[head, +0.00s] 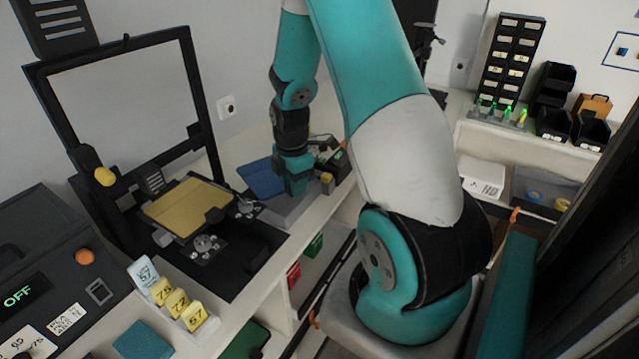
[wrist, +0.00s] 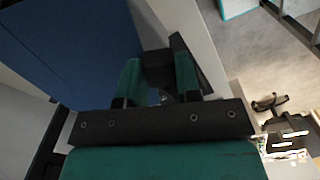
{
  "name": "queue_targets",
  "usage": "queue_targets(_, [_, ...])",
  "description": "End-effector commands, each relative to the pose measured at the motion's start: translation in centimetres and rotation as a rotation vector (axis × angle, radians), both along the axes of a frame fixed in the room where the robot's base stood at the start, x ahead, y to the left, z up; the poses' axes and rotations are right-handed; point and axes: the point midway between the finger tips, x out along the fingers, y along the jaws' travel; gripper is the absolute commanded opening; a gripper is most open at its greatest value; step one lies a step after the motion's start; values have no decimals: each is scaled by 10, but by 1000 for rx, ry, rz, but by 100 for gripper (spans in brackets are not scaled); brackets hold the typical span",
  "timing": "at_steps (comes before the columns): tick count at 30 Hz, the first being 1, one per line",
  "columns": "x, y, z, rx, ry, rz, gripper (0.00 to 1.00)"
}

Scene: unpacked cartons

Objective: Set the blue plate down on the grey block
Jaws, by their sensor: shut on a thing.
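The blue plate (head: 260,178) is a flat blue sheet beside my gripper (head: 297,186) in the head view. It fills the upper left of the wrist view (wrist: 70,50). My gripper, with green fingers (wrist: 158,84), is shut on a dark piece at the plate's edge. The grey block (head: 283,213) lies below the plate and gripper on the counter, partly covered by them. The plate is over the block, but I cannot tell whether they touch.
Left of the block stands a black-framed machine (head: 130,100) with a yellow plate (head: 188,207) on its bed. Small devices (head: 330,150) lie behind my gripper. Yellow number tags (head: 178,302) and a control box (head: 50,270) are at the front left.

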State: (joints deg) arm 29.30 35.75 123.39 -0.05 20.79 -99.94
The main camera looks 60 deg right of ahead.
Motion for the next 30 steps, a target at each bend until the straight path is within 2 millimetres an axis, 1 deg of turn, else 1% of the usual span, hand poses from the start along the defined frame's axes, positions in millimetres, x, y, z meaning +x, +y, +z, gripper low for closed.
queue_targets(1, [-7, -13, -4, 0, -1, 62, 0])
queue_targets(3, [-15, -26, -6, -1, -1, 165, 0])
queue_targets(6, [-25, -42, -9, -1, -2, 285, 0])
queue_targets(9, [-31, -52, -10, -1, -2, 365, 0])
queue_targets(13, [-34, -56, -12, -1, -2, 413, 0])
queue_targets(17, [-32, -56, -15, -1, -2, 419, 0])
queue_targets(23, [-23, -55, -26, -1, -2, 418, 0])
queue_targets(29, [-10, -54, -40, -1, -2, 418, 0])
queue_targets(30, [-11, -54, -37, -2, -2, 416, 0])
